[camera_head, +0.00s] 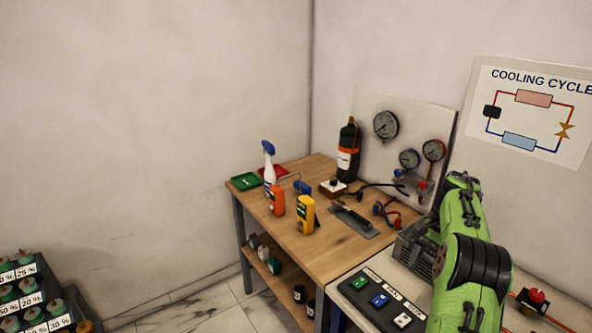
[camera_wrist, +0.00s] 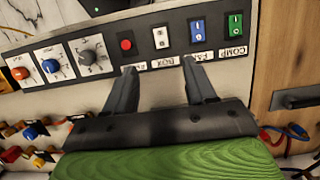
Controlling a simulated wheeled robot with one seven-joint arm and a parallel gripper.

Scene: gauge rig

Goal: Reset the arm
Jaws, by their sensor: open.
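My gripper (camera_wrist: 160,70) shows in the wrist view with its two dark fingers apart and nothing between them. Its fingertips lie over the lower edge of a dark switch panel (camera_wrist: 214,51); I cannot tell whether they touch it. My green arm (camera_head: 462,245) bends down at the right of the head view, and the gripper is hidden there. The switch panel also shows in the head view (camera_head: 361,309), with green, blue and white switches. In the wrist view it also carries a red button (camera_wrist: 126,45) and, to the left, several knobs.
A wooden bench (camera_head: 330,235) holds an orange meter (camera_head: 277,200), a yellow meter (camera_head: 306,215), a spray bottle (camera_head: 268,165) and a black cylinder (camera_head: 348,150). A gauge board (camera_head: 410,115) stands behind. A compressor-like unit (camera_head: 415,252) sits close beside my arm. Floor at left is partly clear.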

